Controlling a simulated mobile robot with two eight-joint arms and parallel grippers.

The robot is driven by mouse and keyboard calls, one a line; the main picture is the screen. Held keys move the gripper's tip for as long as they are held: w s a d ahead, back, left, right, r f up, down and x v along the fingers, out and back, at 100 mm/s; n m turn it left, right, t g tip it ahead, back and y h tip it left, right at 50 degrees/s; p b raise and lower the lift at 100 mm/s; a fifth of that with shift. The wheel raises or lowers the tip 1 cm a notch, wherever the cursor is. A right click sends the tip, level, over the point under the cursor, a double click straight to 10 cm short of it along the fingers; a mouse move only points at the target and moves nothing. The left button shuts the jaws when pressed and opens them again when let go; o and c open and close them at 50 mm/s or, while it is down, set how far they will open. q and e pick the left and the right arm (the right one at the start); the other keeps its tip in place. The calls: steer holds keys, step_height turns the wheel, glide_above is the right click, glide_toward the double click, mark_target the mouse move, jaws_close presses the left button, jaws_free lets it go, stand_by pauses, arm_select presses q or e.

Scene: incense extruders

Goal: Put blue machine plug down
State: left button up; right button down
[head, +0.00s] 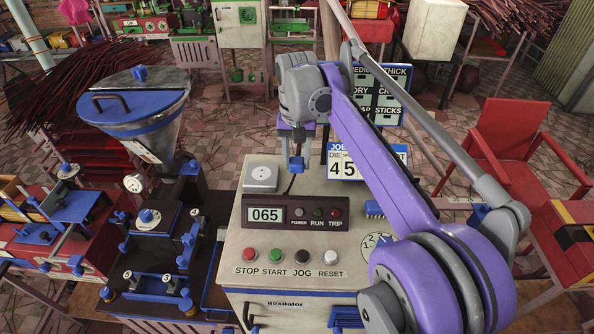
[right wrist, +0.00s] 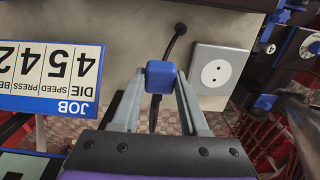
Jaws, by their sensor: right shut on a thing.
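The blue machine plug (head: 296,165) hangs from my right gripper (head: 297,152) at the back edge of the beige control cabinet (head: 350,258). In the right wrist view the blue plug (right wrist: 160,76) sits between the two grey fingertips, which are shut on it. A dark cord (right wrist: 176,42) runs from near the plug to a hole in the cabinet top. The white socket box (head: 261,176) stands on the cabinet, left of the plug; its face with two holes (right wrist: 219,69) shows in the right wrist view. The plug is apart from the socket. My left gripper is not in view.
A job board (head: 344,165) stands behind the cabinet, right of the plug. The 065 display panel (head: 296,214) and buttons are in front. A hopper machine (head: 140,110) with blue fittings stands left. A red chair (head: 503,150) is at right.

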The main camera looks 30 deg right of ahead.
mark_target(297, 170)
step_height(297, 170, down, 4)
steer(key=shift+r, duration=0.15)
steer(key=shift+f+b, duration=0.35)
steer(key=shift+f, duration=0.2)
steer(key=shift+c, duration=2.1)
jaws_free()
steer(key=shift+w, duration=0.1)
